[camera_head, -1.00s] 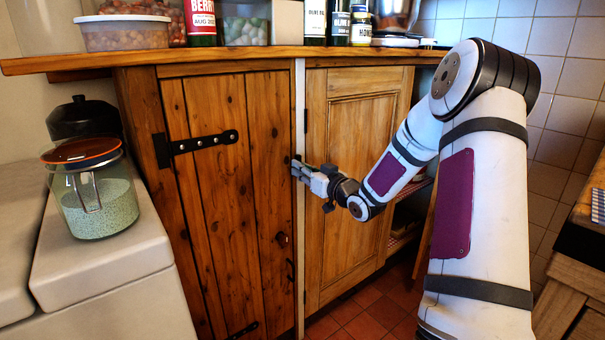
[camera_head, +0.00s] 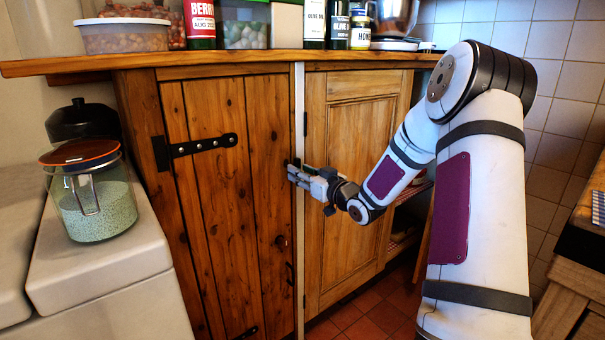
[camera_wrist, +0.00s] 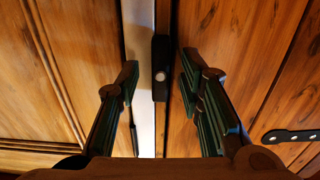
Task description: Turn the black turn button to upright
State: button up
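The black turn button (camera_wrist: 160,88) is a short dark bar with a pale round screw, at the door edge beside the white strip. In the wrist view its long side runs up and down, so it looks upright or nearly so. My gripper (camera_wrist: 160,72) is open, with one finger on each side of the button and visible gaps between. In the head view my gripper (camera_head: 291,174) is at the meeting edge of the two doors and mostly hides the button.
The plank door (camera_head: 215,210) with black strap hinges is at left, the panelled door (camera_head: 350,150) at right; both look shut. A white strip (camera_head: 299,90) stands between them. The wooden counter (camera_head: 250,58) juts out above, holding jars and bottles. A glass jar (camera_head: 100,205) stands at left.

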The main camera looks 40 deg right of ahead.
jog(key=s, duration=1.2)
jog(key=shift+d, duration=0.2)
jog(key=shift+a, duration=0.1)
jog(key=s+a+r+g, duration=0.1)
jog(key=s+a+g, duration=0.8)
jog(key=s+a, duration=0.7)
jog(key=s+a+r+g, duration=0.2)
jog(key=s+a+g, duration=0.8)
jog(key=s, duration=1)
notch_tip(320, 180, up, 28)
jog(key=a+t+p, duration=0.1)
jog(key=t+p, duration=0.4)
jog(key=p, duration=2.2)
jog(key=shift+s+a+m+h, duration=0.3)
jog(key=shift+s+a, duration=0.05)
jog(key=shift+s, duration=0.05)
